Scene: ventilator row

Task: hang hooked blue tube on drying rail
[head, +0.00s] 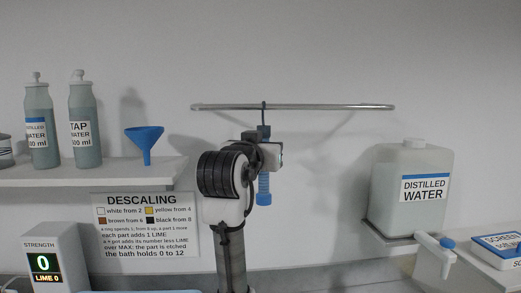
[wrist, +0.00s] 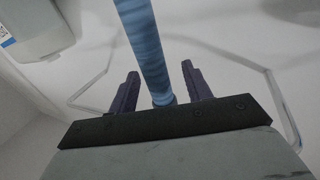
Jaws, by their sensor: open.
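The blue tube (head: 264,190) hangs upright below the drying rail (head: 330,107) in the head view. Its dark hook (head: 264,112) reaches up to the rail and appears to be over it, left of the rail's middle. My gripper (head: 267,152) is at the tube's upper part and hides some of it. In the wrist view the ribbed blue tube (wrist: 147,45) runs between the two open fingers of my gripper (wrist: 159,68), with a gap visible on both sides.
A distilled water canister (head: 412,205) with a tap stands at the right. A shelf (head: 95,176) at the left holds bottles and a blue funnel (head: 145,138). A descaling sign (head: 145,228) and a strength display (head: 47,263) are below. The wall around the rail is clear.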

